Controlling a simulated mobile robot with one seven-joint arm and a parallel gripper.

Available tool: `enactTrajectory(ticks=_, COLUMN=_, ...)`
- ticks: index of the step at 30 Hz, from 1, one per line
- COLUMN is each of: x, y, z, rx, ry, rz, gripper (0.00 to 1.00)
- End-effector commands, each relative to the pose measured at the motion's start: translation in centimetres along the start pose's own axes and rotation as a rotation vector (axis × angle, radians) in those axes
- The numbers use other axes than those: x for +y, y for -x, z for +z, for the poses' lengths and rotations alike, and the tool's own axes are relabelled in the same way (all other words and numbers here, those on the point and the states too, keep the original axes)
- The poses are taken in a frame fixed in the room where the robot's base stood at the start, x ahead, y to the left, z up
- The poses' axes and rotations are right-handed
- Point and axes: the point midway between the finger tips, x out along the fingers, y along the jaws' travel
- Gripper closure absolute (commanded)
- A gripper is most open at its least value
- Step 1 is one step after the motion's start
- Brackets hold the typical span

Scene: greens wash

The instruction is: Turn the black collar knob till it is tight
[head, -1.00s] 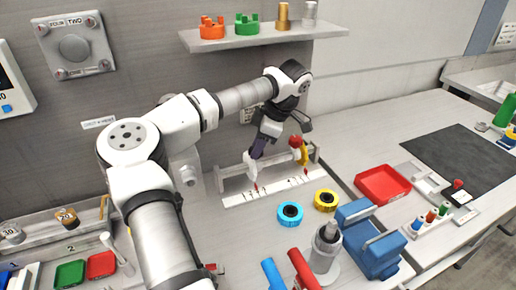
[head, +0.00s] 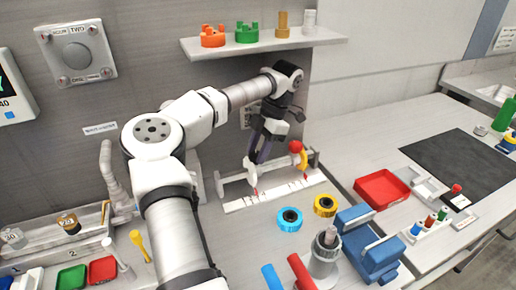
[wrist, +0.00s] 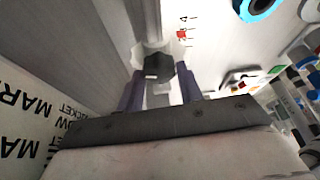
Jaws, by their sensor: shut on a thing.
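The black collar knob (wrist: 158,66) shows in the wrist view as a dark faceted knob with a pale mark, in front of a white collar (wrist: 140,52). My gripper (wrist: 160,76) has its two purple fingers on either side of the knob and is shut on it. In the head view my gripper (head: 259,158) points down at the white collar (head: 250,171) on the rail (head: 232,183) of the bench fixture. The knob itself is hidden there by the fingers. I cannot tell how tight the knob is.
A yellow piece with a red ball (head: 297,147) stands on the rail, right of my gripper. A marked white scale strip (head: 275,195) lies in front. Blue (head: 290,219) and yellow (head: 325,205) rings, a blue vise (head: 369,245) and a red tray (head: 382,188) stand nearby.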

Motion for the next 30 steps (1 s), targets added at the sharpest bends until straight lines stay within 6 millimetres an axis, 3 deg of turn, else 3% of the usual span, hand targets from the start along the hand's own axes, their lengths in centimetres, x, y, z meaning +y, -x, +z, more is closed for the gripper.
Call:
enactTrajectory(ticks=13, x=0.03, y=0.06, z=0.00, rx=0.000, ry=0.008, rz=-0.001, gripper=0.86)
enactTrajectory(ticks=14, x=0.03, y=0.06, z=0.00, rx=0.000, ry=0.008, rz=-0.001, gripper=0.60)
enactTrajectory(ticks=18, x=0.02, y=0.05, z=0.00, rx=0.000, ry=0.007, rz=-0.002, gripper=0.42)
enactTrajectory(ticks=30, x=0.07, y=0.71, z=0.11, rx=-0.001, ry=0.009, rz=0.001, gripper=0.42)
